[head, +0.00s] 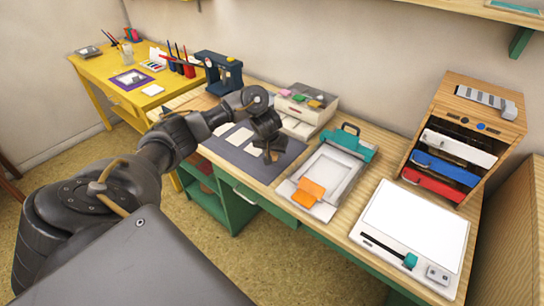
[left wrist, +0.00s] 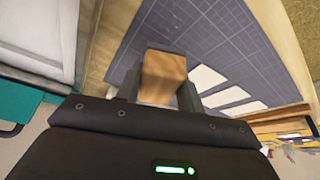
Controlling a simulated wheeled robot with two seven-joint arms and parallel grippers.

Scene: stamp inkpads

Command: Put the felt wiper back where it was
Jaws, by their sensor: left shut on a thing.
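My left gripper (head: 271,153) is above the dark grid mat (head: 291,152) on the long wooden bench, pointing down. In the left wrist view its two fingers (left wrist: 160,78) are shut on a brown wooden block, which I take to be the felt wiper (left wrist: 164,72). The block's wood-grain face shows; any felt side is hidden. I cannot tell whether the block touches the mat. Pale cards (head: 239,137) lie on the mat beside the gripper. My right gripper is not in view.
A white stamp box (head: 306,110) with coloured pads stands behind the mat. A teal-clamped frame (head: 336,172) with an orange piece (head: 308,191) is to its right. A white-topped device (head: 414,225) and a wooden drawer cabinet (head: 467,125) stand farther right. A yellow table (head: 110,66) is at the left.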

